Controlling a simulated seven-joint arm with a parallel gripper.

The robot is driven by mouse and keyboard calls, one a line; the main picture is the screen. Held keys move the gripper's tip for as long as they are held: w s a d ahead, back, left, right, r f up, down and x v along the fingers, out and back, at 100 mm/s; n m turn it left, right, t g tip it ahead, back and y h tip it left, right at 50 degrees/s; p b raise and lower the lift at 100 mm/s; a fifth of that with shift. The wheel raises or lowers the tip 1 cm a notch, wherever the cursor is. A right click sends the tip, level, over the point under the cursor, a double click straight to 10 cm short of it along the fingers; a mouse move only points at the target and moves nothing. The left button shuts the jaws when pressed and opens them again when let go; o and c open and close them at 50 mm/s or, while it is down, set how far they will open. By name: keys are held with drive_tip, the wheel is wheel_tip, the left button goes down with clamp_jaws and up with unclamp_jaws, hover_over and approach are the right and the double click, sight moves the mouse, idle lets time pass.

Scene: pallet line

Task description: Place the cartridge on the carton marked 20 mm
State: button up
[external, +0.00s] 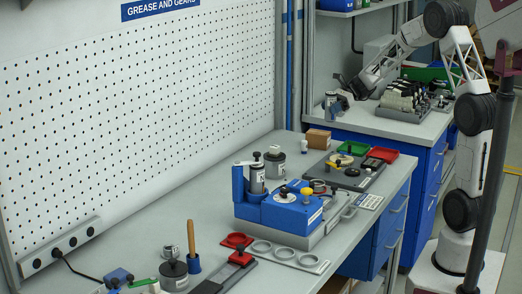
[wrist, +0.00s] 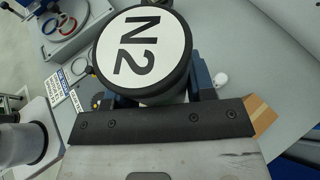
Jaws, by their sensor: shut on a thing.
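My gripper (external: 343,94) is above the far end of the long bench, near the gap before the back bench. It is shut on a cylinder, taken to be the cartridge (wrist: 143,50), whose round black-rimmed white end reads N2 in the wrist view. The cartridge shows small and grey in the external view (external: 330,101), held clear of the bench. A brown carton (external: 319,138) stands on the bench below the gripper. Part of it shows at the right in the wrist view (wrist: 262,114). No 20 mm marking is readable on it.
A small white piece (external: 304,146) stands beside the carton. A dark tray (external: 342,176) with parts, a green tray (external: 353,148) and a red tray (external: 383,155) lie nearby. A blue fixture (external: 280,209) stands nearer the camera. The back bench (external: 420,128) holds a loaded grey rack.

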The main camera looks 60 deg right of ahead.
drive_tip(key=s+d+f, duration=0.4)
drive_tip(key=f, duration=0.1)
drive_tip(key=shift+d+m+t, duration=0.2)
drive_tip(key=shift+m+t, duration=0.2)
drive_tip(key=shift+f, duration=0.1)
hover_over(318, 132)
drive_tip(key=shift+d+f, duration=0.2)
drive_tip(key=shift+f, duration=0.5)
idle(0.4)
drive_tip(key=shift+f, duration=1.75)
drive_tip(key=shift+f, duration=0.1)
